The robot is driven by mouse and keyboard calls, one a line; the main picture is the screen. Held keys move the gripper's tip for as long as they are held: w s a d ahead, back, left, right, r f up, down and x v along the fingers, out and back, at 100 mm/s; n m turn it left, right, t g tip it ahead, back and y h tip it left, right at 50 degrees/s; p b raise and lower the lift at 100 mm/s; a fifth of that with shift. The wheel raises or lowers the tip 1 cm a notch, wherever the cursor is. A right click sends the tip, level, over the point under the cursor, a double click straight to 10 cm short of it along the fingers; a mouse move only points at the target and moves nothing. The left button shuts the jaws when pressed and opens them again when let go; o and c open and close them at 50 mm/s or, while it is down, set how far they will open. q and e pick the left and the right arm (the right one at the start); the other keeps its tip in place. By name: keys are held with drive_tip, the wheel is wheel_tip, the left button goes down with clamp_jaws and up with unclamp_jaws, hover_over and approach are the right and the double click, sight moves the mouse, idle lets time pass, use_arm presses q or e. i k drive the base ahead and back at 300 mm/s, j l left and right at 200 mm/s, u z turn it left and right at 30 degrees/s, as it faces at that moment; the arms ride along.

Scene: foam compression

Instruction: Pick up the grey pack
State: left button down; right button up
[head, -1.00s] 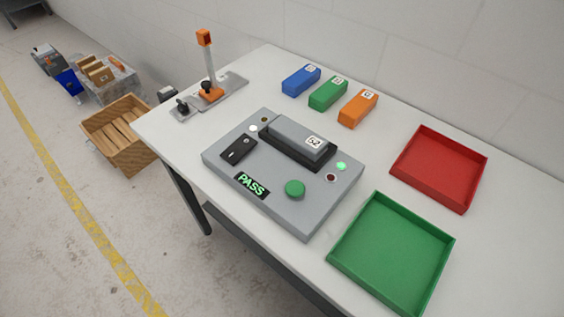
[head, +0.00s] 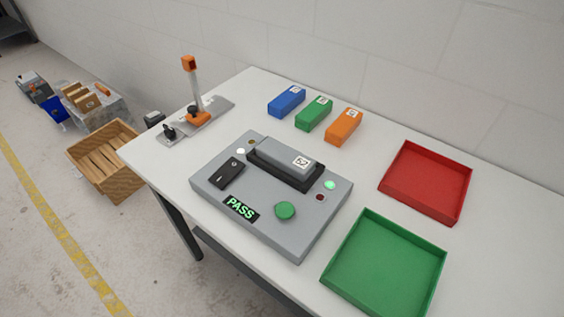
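The grey pack (head: 286,151) lies in the black cradle (head: 262,166) on top of the grey test box (head: 312,226), on the white table. It has a white label with dark marks near its right end. The test box shows a green PASS display (head: 240,208), a large green button (head: 285,210) and a lit green lamp (head: 329,185). Neither of my grippers is in the head view.
Blue (head: 287,101), green (head: 313,113) and orange (head: 344,125) packs stand in a row at the back. A red tray (head: 425,182) and a green tray (head: 384,266) sit empty at the right. A post with an orange top (head: 189,63) stands at the back left.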

sight(295, 164)
drive_tip(key=j+z, duration=0.35)
drive_tip(key=j, duration=0.4)
drive_tip(key=j+z, duration=0.3)
drive_tip(key=j, duration=0.45)
drive_tip(key=i, duration=0.05)
